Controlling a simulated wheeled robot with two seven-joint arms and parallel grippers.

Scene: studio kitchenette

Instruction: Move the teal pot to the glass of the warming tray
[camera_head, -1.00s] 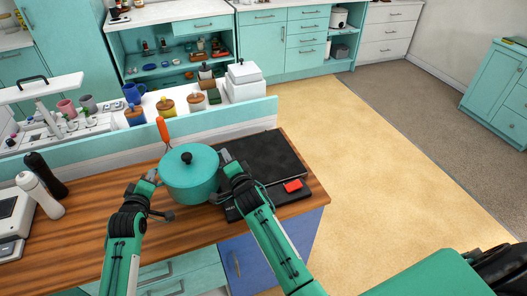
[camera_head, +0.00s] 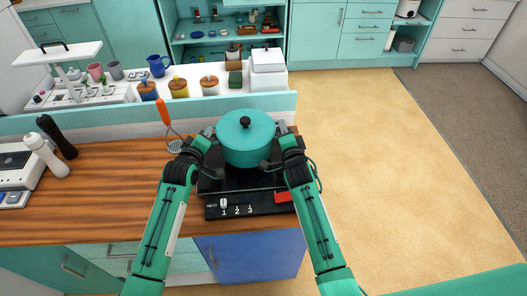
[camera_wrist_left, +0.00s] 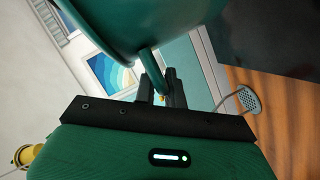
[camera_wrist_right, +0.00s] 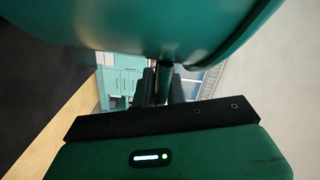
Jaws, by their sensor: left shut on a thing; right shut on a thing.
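The teal pot (camera_head: 247,148), lid with black knob on, is held level between my two grippers, over the black glass of the warming tray (camera_head: 226,188). It appears raised above the glass; the pot hides much of the tray, so the gap is hard to judge. My left gripper (camera_head: 208,138) is shut on the pot's left handle, also seen in the left wrist view (camera_wrist_left: 161,88). My right gripper (camera_head: 274,160) is shut on the right handle, also seen in the right wrist view (camera_wrist_right: 160,84). The tray's front strip shows a small white switch and the numbers 1, 2, 3.
An orange-handled utensil (camera_head: 165,112) is left of the pot. Black and white bottles (camera_head: 46,154) stand far left. A raised teal ledge (camera_head: 110,119) runs behind, with canisters beyond.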

